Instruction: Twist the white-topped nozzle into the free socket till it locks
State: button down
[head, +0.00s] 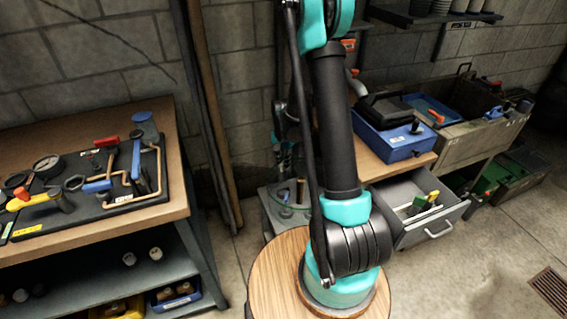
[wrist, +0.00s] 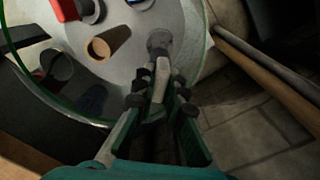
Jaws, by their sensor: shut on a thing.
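In the wrist view my gripper (wrist: 160,88) is shut on a pale, narrow piece (wrist: 160,78), which looks like the white-topped nozzle. A dark grey round part (wrist: 159,40) lies just beyond it, over the light grey round plate (wrist: 195,32); I cannot tell whether it is the nozzle's end or a socket. A tan-rimmed round opening or tube (wrist: 99,48) and a dark cup-like part (wrist: 58,66) are on the plate to the left. Which socket is free is unclear. In the head view my arm hides the gripper, near the grey stand (head: 272,212).
A red-topped part (wrist: 64,10) stands at the plate's upper left, inside a green-edged rim. In the head view, a workbench (head: 185,207) with tools is left, a blue toolbox (head: 395,142) and open drawer (head: 408,232) right, and a round wooden stool (head: 275,275) in front.

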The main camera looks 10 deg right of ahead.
aim_at(283, 178)
jog(key=m, duration=0.7)
jog(key=shift+m, duration=0.3)
jog(key=shift+f, duration=2.5)
jog(key=shift+f, duration=0.75)
jog(key=shift+f, duration=0.65)
jog(key=shift+f, duration=0.55)
